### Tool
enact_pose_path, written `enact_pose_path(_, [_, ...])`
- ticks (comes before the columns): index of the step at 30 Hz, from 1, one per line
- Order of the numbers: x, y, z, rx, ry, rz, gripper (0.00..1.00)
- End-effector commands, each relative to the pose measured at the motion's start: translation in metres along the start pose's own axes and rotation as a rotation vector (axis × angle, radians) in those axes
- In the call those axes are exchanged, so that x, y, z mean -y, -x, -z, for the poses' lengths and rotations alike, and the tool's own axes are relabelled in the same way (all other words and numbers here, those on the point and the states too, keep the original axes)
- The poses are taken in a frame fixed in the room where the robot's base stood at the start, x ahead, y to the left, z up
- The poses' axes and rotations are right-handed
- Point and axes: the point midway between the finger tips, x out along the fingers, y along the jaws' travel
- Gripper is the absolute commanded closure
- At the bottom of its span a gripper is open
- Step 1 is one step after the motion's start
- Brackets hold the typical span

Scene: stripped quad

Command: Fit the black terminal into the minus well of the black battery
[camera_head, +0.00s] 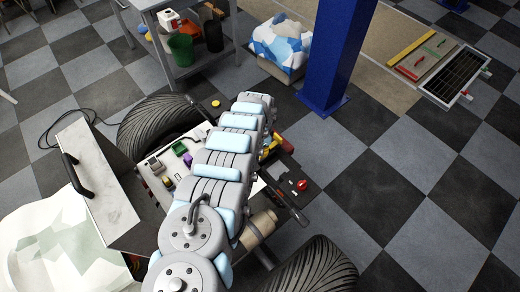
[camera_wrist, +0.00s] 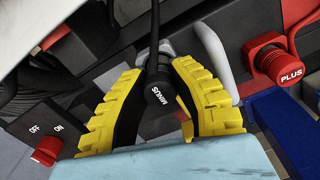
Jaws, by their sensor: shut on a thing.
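In the wrist view, my gripper (camera_wrist: 160,76) has yellow ribbed fingers closed around the black terminal (camera_wrist: 160,97). The terminal's round end is marked MINUS and faces the camera, and a black cable rises from it. A red terminal (camera_wrist: 285,66) marked PLUS sits to the right, apart from my fingers, with a red cable. I cannot make out the black battery's outline or its minus well for certain; fingers and terminal cover the middle. In the head view my arm hides the gripper and the held terminal.
In the head view, large tyres (camera_head: 318,268) flank the work area, a grey panel (camera_head: 98,185) stands left, and a blue post (camera_head: 338,55) rises behind.

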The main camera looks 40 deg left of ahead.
Motion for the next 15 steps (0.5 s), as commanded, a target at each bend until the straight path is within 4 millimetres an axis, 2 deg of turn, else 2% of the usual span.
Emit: enact_pose_path(15, [-0.0008,-0.0117,0.0,0.001,-0.001,-0.001,1.0])
